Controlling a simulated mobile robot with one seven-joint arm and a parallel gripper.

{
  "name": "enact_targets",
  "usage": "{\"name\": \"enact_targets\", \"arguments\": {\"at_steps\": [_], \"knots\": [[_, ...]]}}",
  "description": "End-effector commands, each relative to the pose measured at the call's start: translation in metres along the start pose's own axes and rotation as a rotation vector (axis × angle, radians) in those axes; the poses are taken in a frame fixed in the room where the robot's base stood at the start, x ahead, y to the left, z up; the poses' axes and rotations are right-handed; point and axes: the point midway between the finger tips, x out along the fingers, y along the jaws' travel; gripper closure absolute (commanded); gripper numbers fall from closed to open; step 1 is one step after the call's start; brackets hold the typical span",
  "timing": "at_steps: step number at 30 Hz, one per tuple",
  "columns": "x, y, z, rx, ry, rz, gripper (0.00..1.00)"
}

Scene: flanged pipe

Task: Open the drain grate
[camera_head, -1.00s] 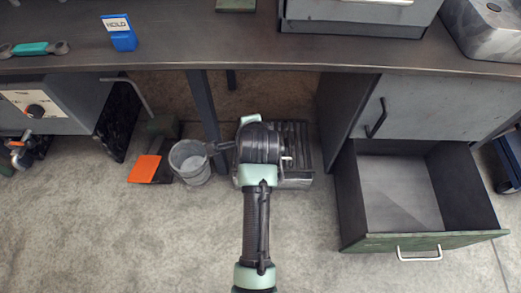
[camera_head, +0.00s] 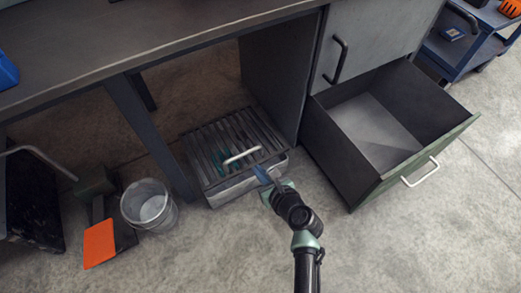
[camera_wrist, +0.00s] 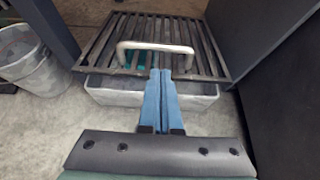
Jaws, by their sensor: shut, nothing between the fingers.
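The drain grate (camera_head: 207,150) is a dark slatted lid lying flat on a low grey metal box (camera_head: 240,184) on the floor under the bench. A pale bar handle (camera_head: 242,155) stands near its front edge; it also shows in the wrist view (camera_wrist: 156,47). Something teal shows through the slats (camera_wrist: 139,60). My gripper (camera_head: 263,174) has blue fingers, which are shut together and empty. In the wrist view its fingertips (camera_wrist: 160,72) appear just in front of and below the handle. I cannot tell whether they touch the grate or box.
An open drawer (camera_head: 375,135) juts out from the cabinet at the right. A bucket (camera_head: 150,204) and an orange-bladed tool (camera_head: 99,243) are at the left. A bench leg (camera_head: 150,135) stands close to the box's left side. Floor in front is clear.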

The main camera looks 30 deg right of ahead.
Motion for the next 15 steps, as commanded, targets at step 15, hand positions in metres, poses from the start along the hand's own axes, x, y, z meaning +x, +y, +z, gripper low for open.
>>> {"name": "enact_targets", "arguments": {"at_steps": [15], "knots": [[0.057,0.001,0.0,-0.004,-0.001,0.003,1.0]]}}
